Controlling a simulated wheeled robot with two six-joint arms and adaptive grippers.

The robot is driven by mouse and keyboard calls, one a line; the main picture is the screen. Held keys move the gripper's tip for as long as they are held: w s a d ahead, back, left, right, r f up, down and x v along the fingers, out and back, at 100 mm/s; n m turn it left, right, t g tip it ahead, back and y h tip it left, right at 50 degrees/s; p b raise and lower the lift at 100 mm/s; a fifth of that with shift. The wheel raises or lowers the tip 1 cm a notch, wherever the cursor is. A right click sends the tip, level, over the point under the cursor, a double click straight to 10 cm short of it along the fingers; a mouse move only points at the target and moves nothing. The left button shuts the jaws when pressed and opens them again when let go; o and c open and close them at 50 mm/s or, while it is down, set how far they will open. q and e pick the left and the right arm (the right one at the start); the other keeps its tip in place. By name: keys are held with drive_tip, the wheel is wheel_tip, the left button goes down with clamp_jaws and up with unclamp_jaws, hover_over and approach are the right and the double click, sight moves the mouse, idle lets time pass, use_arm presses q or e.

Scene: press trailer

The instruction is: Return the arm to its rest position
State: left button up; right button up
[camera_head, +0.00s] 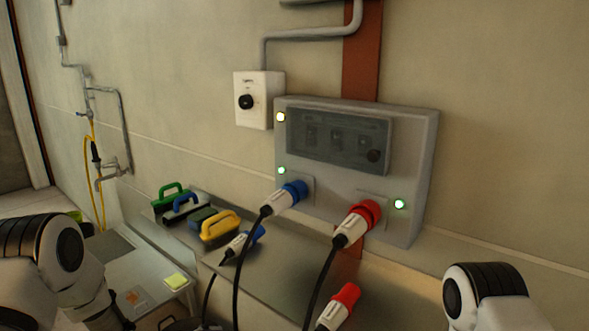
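My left arm (60,250) comes in from the left, a white link with a black ribbed joint. Its dark lower end (108,318) runs out of the bottom edge, and no fingers show. My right arm (485,297) shows only as a white and black joint at the lower right. Its gripper is outside the picture. Both visible arm parts are apart from the plugs and the wall box.
A grey wall box (427,160) holds a blue plug (292,193) and a red plug (361,217) with hanging black cables. A loose blue plug (243,241), another red plug (340,305) and several handled brushes (220,228) are near the ledge below.

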use_arm(q)
drive_tip(key=s+f+n+g+y, duration=0.25)
drive_tip(key=s+f+n, duration=0.25)
drive_tip(key=s+f, duration=0.7)
drive_tip(key=s+a+f+n+g+y, duration=0.1)
drive_tip(key=s+n, duration=0.5)
drive_tip(key=s, duration=0.6)
drive_tip(key=s+a+n+g+y, duration=0.4)
drive_tip(key=s+n, duration=0.3)
drive_tip(key=s, duration=0.5)
drive_tip(key=shift+a+f, duration=0.35)
drive_tip(key=shift+a, duration=0.35)
drive_tip(key=shift+s+g+y, duration=0.1)
drive_tip(key=shift+g+y, duration=0.15)
